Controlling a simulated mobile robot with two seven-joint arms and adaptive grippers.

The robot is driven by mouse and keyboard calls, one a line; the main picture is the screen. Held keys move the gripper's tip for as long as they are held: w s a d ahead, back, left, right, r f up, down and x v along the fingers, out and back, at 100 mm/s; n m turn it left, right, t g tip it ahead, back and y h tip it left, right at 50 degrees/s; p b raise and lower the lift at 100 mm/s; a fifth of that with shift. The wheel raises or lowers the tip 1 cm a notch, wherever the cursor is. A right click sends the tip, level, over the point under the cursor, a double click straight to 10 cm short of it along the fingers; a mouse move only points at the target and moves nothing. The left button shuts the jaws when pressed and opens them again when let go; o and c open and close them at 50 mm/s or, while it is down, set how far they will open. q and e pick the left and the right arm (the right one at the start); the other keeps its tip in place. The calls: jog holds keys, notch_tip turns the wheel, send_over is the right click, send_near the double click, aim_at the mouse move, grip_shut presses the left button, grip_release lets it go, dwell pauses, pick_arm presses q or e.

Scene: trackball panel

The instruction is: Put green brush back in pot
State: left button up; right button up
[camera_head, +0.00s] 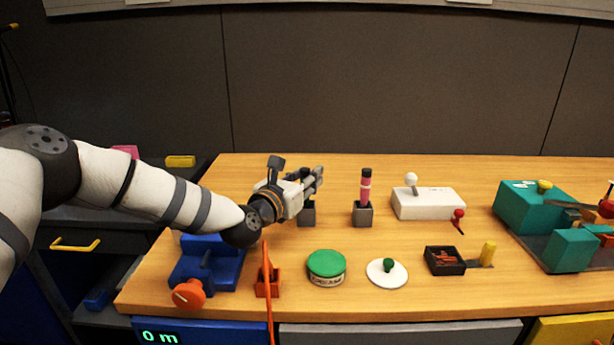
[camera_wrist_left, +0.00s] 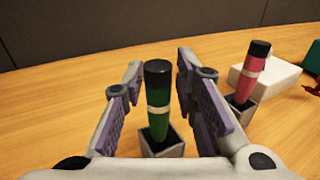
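The green brush (camera_wrist_left: 158,95), with a black cap and a pale band, stands upright in its grey square pot (camera_wrist_left: 162,148) in the left wrist view. My left gripper (camera_wrist_left: 165,95) is open, with its two purple-padded fingers on either side of the brush; no clear contact shows. My right gripper is not in view.
A pink brush (camera_head: 366,188) stands in another grey pot (camera_head: 363,215) to the right. A white joystick box (camera_head: 428,204) is beyond it. A green-lidded tin (camera_head: 326,264), white disc (camera_head: 387,277) and orange lever (camera_head: 267,280) are nearer the front edge.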

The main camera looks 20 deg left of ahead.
pick_arm(q)
jog(key=shift+r, duration=0.15)
jog(key=shift+r, duration=0.3)
jog(key=p+v, duration=0.1)
jog(key=v, duration=1.1)
jog(key=shift+f+p, duration=0.25)
jog(key=shift+p, duration=0.05)
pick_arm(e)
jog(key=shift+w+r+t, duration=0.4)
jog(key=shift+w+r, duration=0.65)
pick_arm(q)
jog(key=shift+s+f, duration=0.1)
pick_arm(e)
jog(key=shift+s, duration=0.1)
